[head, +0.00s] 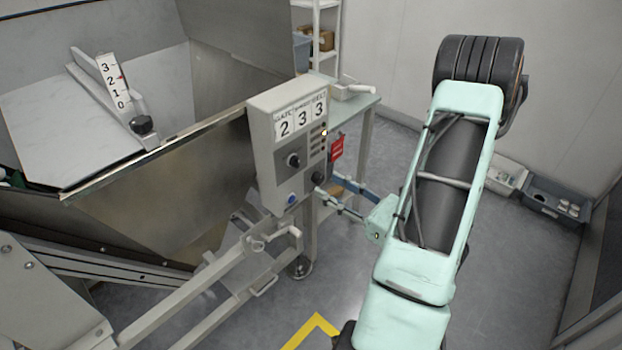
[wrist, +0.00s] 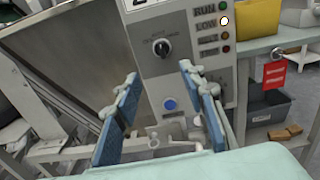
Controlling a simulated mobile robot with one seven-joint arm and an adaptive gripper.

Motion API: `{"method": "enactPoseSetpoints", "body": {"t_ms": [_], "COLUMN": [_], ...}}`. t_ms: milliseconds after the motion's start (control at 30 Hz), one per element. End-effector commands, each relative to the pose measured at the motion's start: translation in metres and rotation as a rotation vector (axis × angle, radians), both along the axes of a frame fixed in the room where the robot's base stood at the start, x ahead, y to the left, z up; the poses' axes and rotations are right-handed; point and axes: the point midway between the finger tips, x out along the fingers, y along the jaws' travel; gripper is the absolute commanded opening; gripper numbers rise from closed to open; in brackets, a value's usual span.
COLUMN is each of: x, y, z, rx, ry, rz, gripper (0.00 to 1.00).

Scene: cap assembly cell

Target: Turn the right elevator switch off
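A grey control box (head: 264,132) stands at the right edge of the metal hopper. A black rotary switch (head: 293,160) is on its face; it also shows in the wrist view (wrist: 162,48). I cannot tell its exact setting. A blue button (head: 292,199) is below the switch, also in the wrist view (wrist: 170,104). My gripper (head: 326,187) is just right of the box's lower part in the head view. In the wrist view my gripper (wrist: 158,72) has its two blue fingers wide apart and empty, with the switch ahead between and above the tips. The fingers look apart from the switch.
A lit indicator (head: 323,132) sits in the lamp column on the box. A red tag (head: 337,147) hangs behind it by a side table (head: 362,102). A grey frame with a clamp handle (head: 262,285) stands below the box.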

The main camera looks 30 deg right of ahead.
Motion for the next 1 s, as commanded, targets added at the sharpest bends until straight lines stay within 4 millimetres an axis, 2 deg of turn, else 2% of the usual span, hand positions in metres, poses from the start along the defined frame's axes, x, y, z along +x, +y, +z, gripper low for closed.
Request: {"method": "enactPoseSetpoints", "body": {"t_ms": [167,500,633,800,1000], "x": [0.012,0.071,0.089,0.1,0.102], "y": [0.001,0.024,0.029,0.033,0.034], "z": [0.002,0.002,0.001,0.001,0.002], "rx": [0.023,0.019,0.016,0.018,0.018], "ry": [-0.011,-0.01,-0.01,-0.007,-0.007], "rz": [-0.018,-0.013,-0.015,-0.017,-0.018], "gripper": [0.38,0.38,0.38,0.38,0.38]}}
